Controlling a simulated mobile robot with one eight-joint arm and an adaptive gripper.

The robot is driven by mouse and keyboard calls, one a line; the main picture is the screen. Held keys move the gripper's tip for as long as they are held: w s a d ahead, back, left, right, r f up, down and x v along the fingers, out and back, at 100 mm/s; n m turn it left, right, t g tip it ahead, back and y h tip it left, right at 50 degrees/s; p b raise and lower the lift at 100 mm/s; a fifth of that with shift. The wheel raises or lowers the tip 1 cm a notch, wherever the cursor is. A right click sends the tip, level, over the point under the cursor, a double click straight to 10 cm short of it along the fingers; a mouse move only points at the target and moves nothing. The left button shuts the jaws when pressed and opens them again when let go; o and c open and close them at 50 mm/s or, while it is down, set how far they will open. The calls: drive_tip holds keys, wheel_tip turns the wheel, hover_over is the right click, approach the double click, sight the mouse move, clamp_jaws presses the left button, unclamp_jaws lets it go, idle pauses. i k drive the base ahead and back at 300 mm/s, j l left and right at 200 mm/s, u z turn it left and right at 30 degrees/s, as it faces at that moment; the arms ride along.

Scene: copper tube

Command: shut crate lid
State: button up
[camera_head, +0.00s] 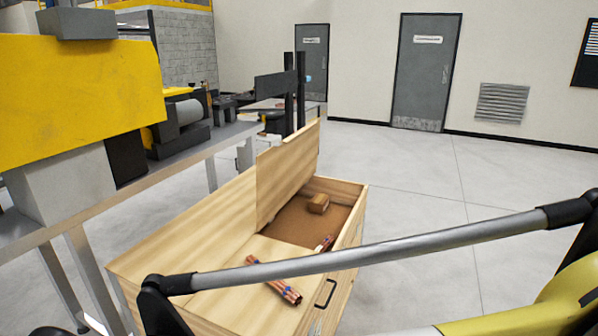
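A light wooden crate (190,231) stands on the floor in the middle of the head view. Its lid (287,176) is open, standing nearly upright along the left side of the opening. Inside, on the brown bottom (290,226), lie a small brown block (318,204) and a small reddish item (325,243), partly hidden. A bundle of copper tubes (273,280) with blue bands lies on the closed front part of the top. A black handle (326,292) is on the crate's near right side. My gripper cannot be made out in this view.
A silver bar with black joints, likely mine, crosses in front of the crate and hides part of it. A workbench (150,180) with yellow and grey equipment stands close on the left. The grey floor (425,185) right of and behind the crate is clear.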

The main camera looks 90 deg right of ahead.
sight(283, 169)
drive_tip(key=i+z, duration=0.25)
drive_tip(key=z, duration=0.2)
drive_tip(key=i+z, duration=0.2)
drive_tip(key=z, duration=0.2)
drive_tip(key=i+j+z, duration=0.2)
drive_tip(key=z, duration=0.25)
drive_tip(key=i+j+z, duration=0.2)
drive_tip(key=z, duration=0.25)
drive_tip(key=i+j+z, duration=0.15)
drive_tip(key=z, duration=0.35)
drive_tip(key=i+j+z, duration=0.1)
drive_tip(key=j+z, duration=0.35)
drive_tip(key=i+j+z, duration=0.1)
drive_tip(key=j+z, duration=0.15)
drive_tip(key=z, duration=0.25)
drive_tip(key=j+z, duration=0.3)
drive_tip(key=z, duration=0.2)
